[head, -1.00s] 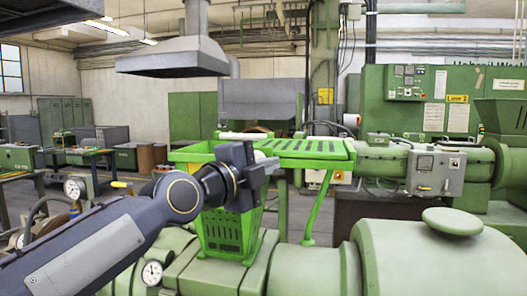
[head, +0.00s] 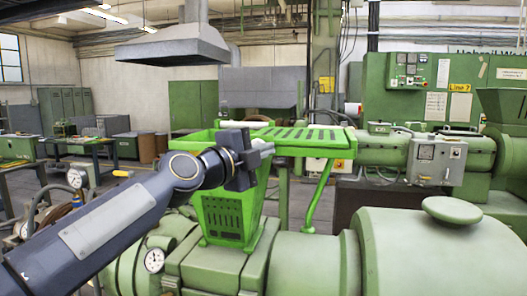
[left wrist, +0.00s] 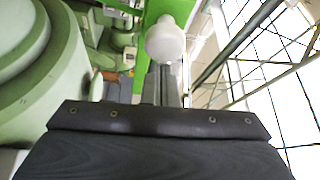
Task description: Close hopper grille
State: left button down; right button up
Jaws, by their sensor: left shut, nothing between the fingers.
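The green hopper (head: 228,215) stands in the middle of the head view, its upper part partly hidden behind my arm. The slotted green grille (head: 318,136) lies out flat to the right of the hopper's mouth. A pale bar (head: 246,124) shows at the hopper's top, near the grille's left end. My left gripper (head: 264,146) is shut and empty, in front of the hopper's upper right side in the picture. In the left wrist view, a rounded white end (left wrist: 165,42) shows just beyond the fingers (left wrist: 166,75); contact is unclear. My right gripper is out of view.
A large green machine housing (head: 440,245) with a round cap fills the lower right. A green strut (head: 320,195) stands below the grille. A grey junction box (head: 436,160) and extruder barrel lie to the right. A pressure gauge (head: 154,260) sits low at left.

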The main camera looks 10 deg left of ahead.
pick_arm(q)
jog(key=a+b, duration=0.9)
jog(key=a, duration=1.1)
jog(key=shift+a, duration=0.35)
